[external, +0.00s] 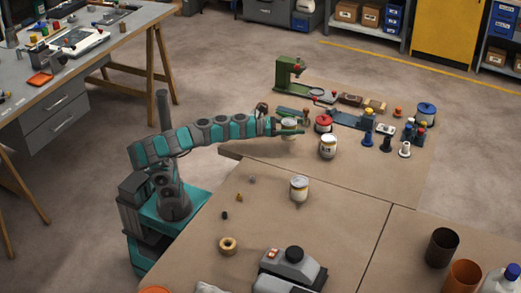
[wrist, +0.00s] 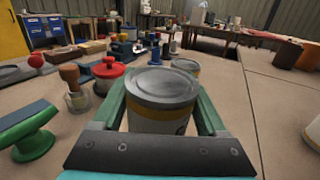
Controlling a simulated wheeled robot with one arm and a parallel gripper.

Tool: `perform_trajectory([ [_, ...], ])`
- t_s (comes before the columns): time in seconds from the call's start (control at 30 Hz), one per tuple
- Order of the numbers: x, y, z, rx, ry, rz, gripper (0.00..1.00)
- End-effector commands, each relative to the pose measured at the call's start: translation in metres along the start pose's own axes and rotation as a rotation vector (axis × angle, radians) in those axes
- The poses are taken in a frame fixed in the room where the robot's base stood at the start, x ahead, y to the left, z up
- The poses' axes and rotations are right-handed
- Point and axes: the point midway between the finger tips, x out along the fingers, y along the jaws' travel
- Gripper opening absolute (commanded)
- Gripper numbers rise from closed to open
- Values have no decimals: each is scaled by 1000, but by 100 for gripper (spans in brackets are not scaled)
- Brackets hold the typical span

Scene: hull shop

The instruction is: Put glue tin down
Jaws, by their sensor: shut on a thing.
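The glue tin (wrist: 163,112), white with a yellowish band and a grey lid, stands upright between the green fingers of my gripper (wrist: 160,90) in the wrist view. My gripper (external: 290,128) is shut on it. In the external view the tin (external: 289,130) is partly hidden by the fingers, over the far part of the brown work surface. I cannot tell whether its base touches the surface. A similar tin (external: 328,147) stands just to its right, and another tin (external: 299,188) stands nearer the camera.
A red-lidded pot (external: 323,123) is close beyond the gripper, with a green stand (external: 291,80) farther back. Blue and white pegs (external: 386,143) stand to the right. The brown surface (external: 370,190) is clear right of the nearer tin.

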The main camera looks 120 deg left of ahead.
Motion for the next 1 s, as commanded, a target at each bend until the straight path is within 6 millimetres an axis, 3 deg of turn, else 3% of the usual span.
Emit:
perform_trajectory([
  [0.03, -1, -1, -14, -1, 2, -1, 0],
  [0.2, -1, -1, -33, 2, 0, -2, 0],
  [0.63, -1, 0, -38, 1, -1, 0, 0],
  [0.67, -1, 0, -38, 1, 0, 0, 77],
  [0.87, -1, 0, -37, 1, 0, 0, 99],
  [1.0, -1, 0, -37, 1, 0, 0, 100],
])
